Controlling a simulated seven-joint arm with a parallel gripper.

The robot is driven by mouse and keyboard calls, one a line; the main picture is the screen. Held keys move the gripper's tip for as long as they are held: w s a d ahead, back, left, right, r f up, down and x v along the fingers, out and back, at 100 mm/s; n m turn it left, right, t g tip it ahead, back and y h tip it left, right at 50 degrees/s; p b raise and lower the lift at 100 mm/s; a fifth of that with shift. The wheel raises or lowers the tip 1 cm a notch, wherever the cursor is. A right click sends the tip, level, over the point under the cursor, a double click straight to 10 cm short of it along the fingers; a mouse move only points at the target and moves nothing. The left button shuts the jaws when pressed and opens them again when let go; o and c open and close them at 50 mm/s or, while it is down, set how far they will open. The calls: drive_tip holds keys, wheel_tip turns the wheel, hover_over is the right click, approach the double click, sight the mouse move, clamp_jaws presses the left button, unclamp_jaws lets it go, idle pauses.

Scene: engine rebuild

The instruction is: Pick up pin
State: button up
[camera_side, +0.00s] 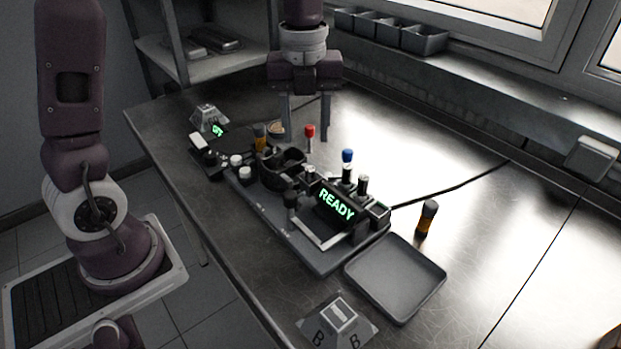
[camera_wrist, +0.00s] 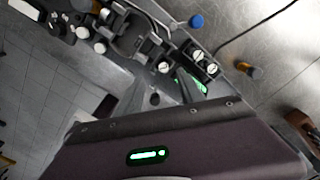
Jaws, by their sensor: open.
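My gripper (camera_side: 304,136) is open above the far side of the workbench, its two fingers pointing down. A red-topped piece (camera_side: 309,132) shows between the fingers in the side view; whether it is truly between them in depth I cannot tell. A blue-topped piece (camera_side: 347,157) stands on the fixture and also shows in the wrist view (camera_wrist: 196,21). Small metal cylinders (camera_side: 363,183) stand near it. I cannot tell for certain which of these is the pin.
The fixture base (camera_side: 318,262) carries a lit READY display (camera_side: 337,205). An empty grey tray (camera_side: 396,278) lies at its right. An orange-and-black handle (camera_side: 427,217) stands behind the tray. A marked block (camera_side: 336,322) sits at the front edge. The bench at right is mostly clear.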

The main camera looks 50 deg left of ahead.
sight(310, 168)
drive_tip(key=shift+m, duration=0.7)
drive_tip(key=f, duration=0.8)
drive_tip(key=shift+w+d, duration=0.25)
drive_tip(key=shift+d, duration=0.05)
clamp_jaws()
